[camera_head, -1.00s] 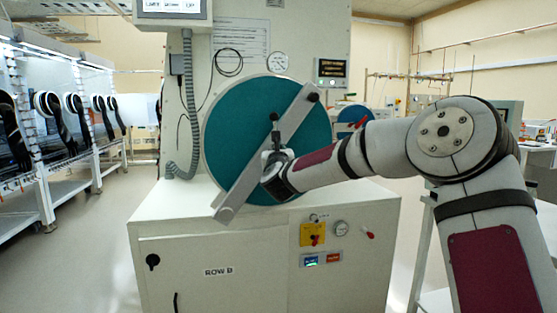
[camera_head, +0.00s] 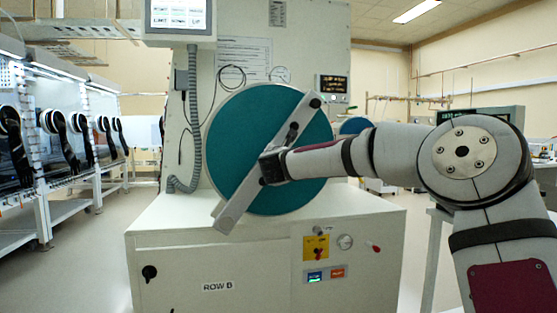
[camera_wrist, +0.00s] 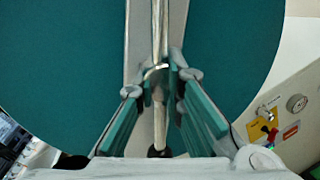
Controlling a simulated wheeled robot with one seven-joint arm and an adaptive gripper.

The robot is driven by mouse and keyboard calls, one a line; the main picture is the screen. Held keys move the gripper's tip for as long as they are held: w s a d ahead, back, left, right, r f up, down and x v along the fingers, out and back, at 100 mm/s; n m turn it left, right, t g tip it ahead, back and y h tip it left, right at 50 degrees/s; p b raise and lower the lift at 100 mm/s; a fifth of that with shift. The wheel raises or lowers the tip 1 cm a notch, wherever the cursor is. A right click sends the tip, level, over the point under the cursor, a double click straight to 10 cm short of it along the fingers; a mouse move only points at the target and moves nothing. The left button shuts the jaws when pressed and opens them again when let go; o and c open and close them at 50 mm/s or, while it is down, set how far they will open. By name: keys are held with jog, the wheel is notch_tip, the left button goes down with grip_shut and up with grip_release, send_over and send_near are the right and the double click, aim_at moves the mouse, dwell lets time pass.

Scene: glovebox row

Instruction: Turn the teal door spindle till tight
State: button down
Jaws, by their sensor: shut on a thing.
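The round teal door (camera_head: 240,130) stands upright on the front of a white cabinet, with a grey bar (camera_head: 236,207) slanting across it from upper right to lower left. The door spindle shows as a small handle with a dark knob (camera_head: 293,129) near the door's middle, tilted to the upper right. My gripper (camera_head: 267,163) is at the spindle and hides its hub.
The white cabinet (camera_head: 165,250) carries a yellow switch plate (camera_head: 315,247) and a gauge at right. A grey hose (camera_head: 194,120) runs down left of the door. Glovebox benches (camera_head: 45,205) line the left, with open floor between.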

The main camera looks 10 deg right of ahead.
jog(key=shift+f, duration=0.1)
dwell(0.3)
jog(key=c, duration=1.7)
grip_release()
jog(key=shift+o, duration=0.2)
jog(key=v, duration=1.2)
